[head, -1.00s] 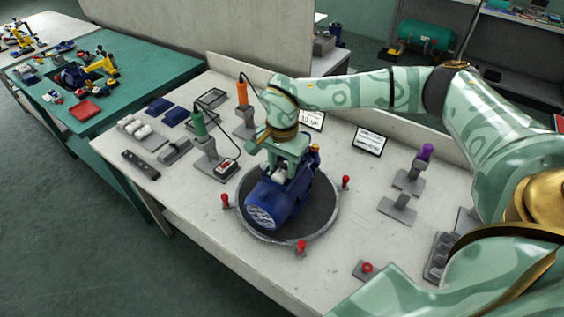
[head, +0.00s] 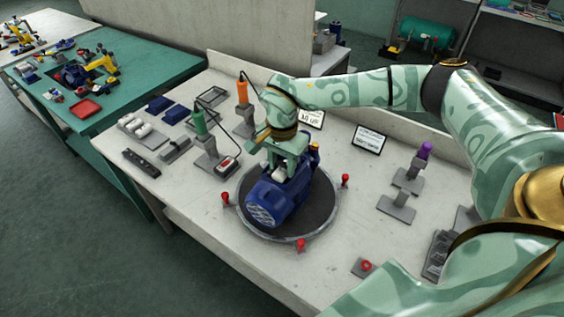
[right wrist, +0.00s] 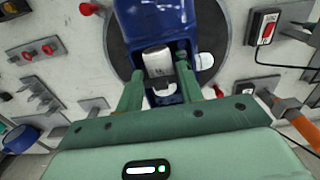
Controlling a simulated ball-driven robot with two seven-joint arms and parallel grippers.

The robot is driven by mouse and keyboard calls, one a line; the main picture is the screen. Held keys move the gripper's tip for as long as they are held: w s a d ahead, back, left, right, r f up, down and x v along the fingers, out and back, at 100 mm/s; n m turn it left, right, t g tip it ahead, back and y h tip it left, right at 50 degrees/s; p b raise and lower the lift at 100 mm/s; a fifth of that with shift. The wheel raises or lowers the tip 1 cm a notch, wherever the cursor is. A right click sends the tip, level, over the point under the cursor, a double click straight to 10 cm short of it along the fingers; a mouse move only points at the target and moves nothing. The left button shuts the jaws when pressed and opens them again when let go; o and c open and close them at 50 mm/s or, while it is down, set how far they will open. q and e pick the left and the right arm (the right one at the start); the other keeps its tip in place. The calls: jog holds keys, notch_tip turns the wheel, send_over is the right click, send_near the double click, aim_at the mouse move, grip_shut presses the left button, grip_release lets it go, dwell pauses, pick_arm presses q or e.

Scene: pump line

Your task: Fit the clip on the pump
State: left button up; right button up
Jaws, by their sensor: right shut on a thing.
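The blue pump (head: 268,203) lies on a dark round turntable (head: 318,212) on the pale bench. In the right wrist view the pump's blue housing (right wrist: 157,18) is straight ahead. My right gripper (right wrist: 158,78) is over the pump's open part, its green fingers on either side of a small pale piece (right wrist: 163,86), probably the clip. It is shut on this piece. I cannot tell whether the held piece touches the pump. In the head view my right gripper (head: 283,168) mostly hides it. My left gripper is out of view.
Red knobs (head: 300,245) stand around the turntable rim. A green-handled tool (head: 200,125) and an orange-handled tool (head: 243,88) stand behind left. A tray of white pieces (head: 137,127) lies at the left. A purple-topped stand (head: 424,152) is at the right.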

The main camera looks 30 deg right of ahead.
jog(key=shift+r+p, duration=0.1)
jog(key=shift+p, duration=0.25)
jog(key=shift+s+f, duration=0.15)
jog(key=shift+f, duration=0.25)
dwell(1.1)
jog(key=shift+w+r+p, duration=0.2)
jog(key=shift+r+p, duration=0.1)
jog(key=shift+p, duration=0.45)
dwell(0.5)
dwell(0.4)
jog(key=o, duration=0.7)
jog(key=shift+c, duration=0.2)
jog(key=o, duration=0.5)
jog(key=shift+o, duration=0.2)
